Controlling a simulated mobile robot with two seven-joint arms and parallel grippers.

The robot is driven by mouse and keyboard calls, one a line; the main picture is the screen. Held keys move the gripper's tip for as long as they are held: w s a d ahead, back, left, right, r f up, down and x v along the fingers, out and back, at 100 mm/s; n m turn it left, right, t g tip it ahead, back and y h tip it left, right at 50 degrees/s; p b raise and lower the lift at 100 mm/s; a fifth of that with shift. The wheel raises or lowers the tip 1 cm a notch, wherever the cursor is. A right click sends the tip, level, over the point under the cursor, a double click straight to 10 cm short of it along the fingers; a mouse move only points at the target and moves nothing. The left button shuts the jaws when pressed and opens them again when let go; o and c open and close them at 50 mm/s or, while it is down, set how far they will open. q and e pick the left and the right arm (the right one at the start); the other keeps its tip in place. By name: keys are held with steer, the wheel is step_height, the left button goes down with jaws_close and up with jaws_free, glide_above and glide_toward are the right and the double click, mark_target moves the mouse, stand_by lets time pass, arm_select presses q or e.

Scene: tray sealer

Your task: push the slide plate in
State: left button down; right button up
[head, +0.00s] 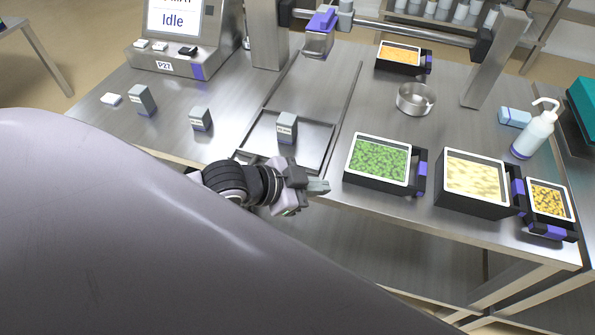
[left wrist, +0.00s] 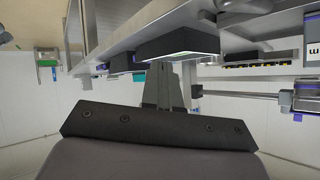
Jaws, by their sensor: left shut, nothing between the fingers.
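The slide plate (head: 308,151) is a flat grey plate with a raised rim, at the table's front edge between two long rails that run back toward the sealer. A small grey labelled box (head: 287,128) stands on it or just over it. My left gripper (head: 319,186) is shut and empty, just in front of the plate's near edge, its fingers pointing right. I cannot tell whether it touches the plate; the wrist hides part of the near left edge. In the left wrist view the shut fingers (left wrist: 165,82) show below a black tray. My right gripper is not in view.
A black tray of green food (head: 379,160) stands close right of the plate, with trays of pale (head: 475,208) and orange food farther right. Small grey boxes (head: 200,119) stand left. A steel bowl (head: 416,98) and the sealer's screen unit (head: 172,30) stand farther back.

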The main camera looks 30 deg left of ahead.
arm_select(q)
steer(key=a+r+m+g+y+b, duration=0.1)
steer(key=a+r+m+g+b, duration=0.1)
steer(key=a+m, duration=0.15)
steer(key=y+b, duration=0.2)
glide_toward(309, 172)
steer(key=w+f, duration=0.1)
steer(key=w+d+f+b, duration=0.1)
steer(key=shift+w+d+f+m+g, duration=0.1)
steer(key=shift+w+f+m+g, duration=0.05)
steer(key=shift+f+m+g, duration=0.2)
steer(key=shift+w+d+f, duration=0.15)
steer(key=shift+w+f, duration=0.15)
steer(key=shift+f, duration=0.15)
